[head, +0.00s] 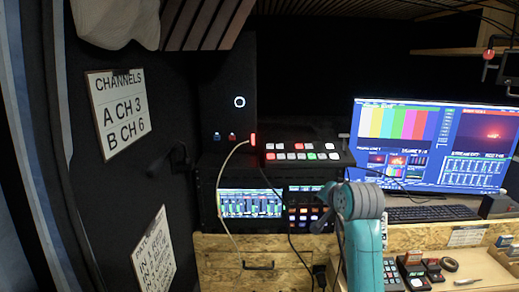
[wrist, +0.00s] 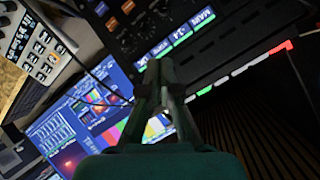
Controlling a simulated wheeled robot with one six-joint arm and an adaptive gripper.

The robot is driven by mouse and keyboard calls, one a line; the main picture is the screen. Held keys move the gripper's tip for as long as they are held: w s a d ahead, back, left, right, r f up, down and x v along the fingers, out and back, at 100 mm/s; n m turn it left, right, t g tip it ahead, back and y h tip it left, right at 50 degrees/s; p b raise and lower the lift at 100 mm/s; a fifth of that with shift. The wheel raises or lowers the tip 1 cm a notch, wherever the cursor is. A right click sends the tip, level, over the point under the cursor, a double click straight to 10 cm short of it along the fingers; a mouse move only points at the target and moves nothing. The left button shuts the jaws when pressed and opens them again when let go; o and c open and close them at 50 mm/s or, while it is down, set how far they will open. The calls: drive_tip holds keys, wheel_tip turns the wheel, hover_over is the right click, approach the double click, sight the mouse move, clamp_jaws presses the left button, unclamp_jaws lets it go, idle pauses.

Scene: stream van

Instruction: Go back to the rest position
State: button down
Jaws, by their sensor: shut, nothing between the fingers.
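My gripper (wrist: 160,82) shows in the wrist view with its two dark fingers together and nothing between them. In the head view my teal arm stands upright at the lower right of centre, and the gripper itself cannot be made out there. In the wrist view the fingertips lie in front of a dark rack panel with lit labels; I cannot tell how far apart they are.
A switcher with lit buttons (head: 300,153) sits on the rack, with a white cable (head: 222,180) hanging beside it. A large monitor (head: 430,140) and keyboard (head: 432,213) stand right. A wooden desk (head: 484,262) holds small devices. A channels sign (head: 116,110) hangs left.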

drive_tip(key=s+f+n, duration=0.1)
drive_tip(key=s+f, duration=0.9)
drive_tip(key=f, duration=0.4)
drive_tip(key=s+f+n, duration=0.1)
drive_tip(key=s+f, duration=0.8)
drive_tip(key=f, duration=0.5)
drive_tip(key=s+f+n+t, duration=0.1)
drive_tip(key=s+f, duration=0.2)
drive_tip(key=s, duration=1.1)
drive_tip(key=s+f+n+t, duration=0.1)
drive_tip(key=s+f+n, duration=0.15)
drive_tip(key=s, duration=1.15)
drive_tip(key=s+r, duration=0.4)
drive_tip(key=s, duration=0.5)
drive_tip(key=s+r+n, duration=0.1)
drive_tip(key=s+r, duration=0.3)
drive_tip(key=s, duration=0.4)
drive_tip(key=shift+s+r+h, duration=0.2)
drive_tip(key=shift+s+h, duration=0.15)
drive_tip(key=shift+h, duration=0.05)
